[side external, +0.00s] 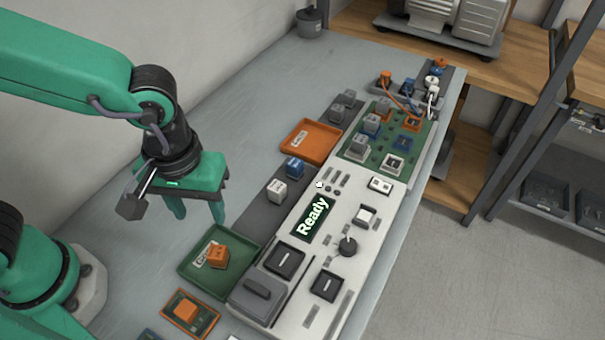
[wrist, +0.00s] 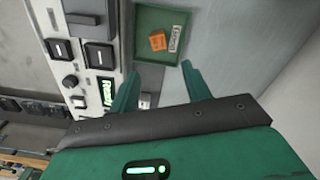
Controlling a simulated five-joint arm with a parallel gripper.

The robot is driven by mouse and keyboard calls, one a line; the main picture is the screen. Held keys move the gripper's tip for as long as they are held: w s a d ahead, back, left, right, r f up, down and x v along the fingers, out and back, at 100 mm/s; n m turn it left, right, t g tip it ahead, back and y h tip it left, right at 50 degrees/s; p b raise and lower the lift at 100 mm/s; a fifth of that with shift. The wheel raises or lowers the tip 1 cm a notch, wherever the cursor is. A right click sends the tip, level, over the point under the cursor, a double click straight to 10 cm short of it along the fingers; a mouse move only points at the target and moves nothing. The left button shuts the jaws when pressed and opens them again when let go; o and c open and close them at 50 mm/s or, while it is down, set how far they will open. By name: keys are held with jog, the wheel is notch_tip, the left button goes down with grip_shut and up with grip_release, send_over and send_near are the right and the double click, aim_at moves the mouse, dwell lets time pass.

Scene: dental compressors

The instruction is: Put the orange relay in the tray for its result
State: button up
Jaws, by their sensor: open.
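The orange relay (side external: 218,257) rests in the green tray (side external: 240,264), next to the tray's white label. In the wrist view the relay (wrist: 158,42) lies inside the green tray (wrist: 150,18), beyond my fingertips. My gripper (side external: 198,214) is open and empty, above the grey table and behind the green tray. Its two green fingers (wrist: 160,72) are apart in the wrist view, with nothing between them. An orange tray (side external: 317,136) stands farther back along the table and looks empty except for its label.
The white test panel (side external: 328,258) has a display (side external: 312,216) reading "Ready". A white relay (side external: 277,191) and a blue relay (side external: 294,167) stand on a dark strip beside it. A green board (side external: 378,150) holds several relays. The table left of the trays is clear.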

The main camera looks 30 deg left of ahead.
jog(key=a+r+m+t, duration=0.1)
jog(key=a+r, duration=0.2)
jog(key=a, duration=0.4)
jog(key=a+r+m+t, duration=0.2)
jog(key=a+r, duration=0.1)
jog(key=a, duration=0.4)
jog(key=w+a+r+m+t, duration=0.1)
jog(key=a+r+t, duration=0.1)
jog(key=a+r, duration=0.2)
jog(key=a, duration=0.3)
